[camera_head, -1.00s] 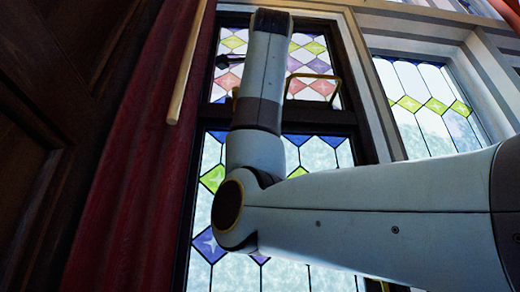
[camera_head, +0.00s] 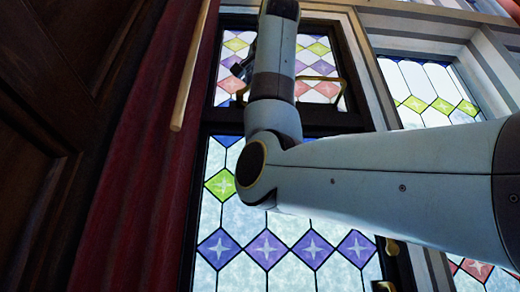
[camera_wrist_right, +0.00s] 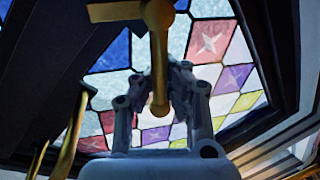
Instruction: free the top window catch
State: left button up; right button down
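The brass window catch (camera_wrist_right: 158,62) is large in the right wrist view, with its lever pointing down to a rounded end. It is mounted on the dark window frame at the top. My right gripper (camera_wrist_right: 158,84) is open, with one finger on each side of the lever. I cannot tell whether either finger touches it. In the head view my right arm rises in front of the stained-glass window (camera_head: 315,190) and hides the catch; only a dark bit of the right gripper (camera_head: 243,68) shows. My left gripper is in neither view.
A bent brass handle (camera_head: 338,88) sits low on the upper pane; brass bars (camera_wrist_right: 68,135) show at left in the wrist view. A red curtain (camera_head: 135,180) and a wooden pole (camera_head: 190,70) stand to the left. Another window (camera_head: 430,95) is at right.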

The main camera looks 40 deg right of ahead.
jog(key=n, duration=0.1)
jog(key=w+a+n+y, duration=0.1)
jog(key=n, duration=0.1)
jog(key=a+r+n, duration=0.1)
jog(key=n, duration=0.1)
jog(key=shift+w+g, duration=0.15)
jog(key=shift+g, duration=0.15)
jog(key=shift+w+a+n+g+y+p, duration=0.15)
jog(key=shift+w+a+n+p, duration=0.15)
jog(key=shift+n, duration=0.45)
jog(key=shift+w+a+n+g+y+p, duration=0.15)
jog(key=shift+a+n, duration=0.25)
jog(key=shift+n, duration=0.35)
jog(key=c, duration=2)
grip_release()
jog(key=o, duration=0.4)
jog(key=shift+s+r, duration=0.2)
jog(key=shift+s, duration=0.05)
jog(key=v, duration=1.2)
jog(key=shift+a, duration=0.1)
jog(key=shift+w+f, duration=0.1)
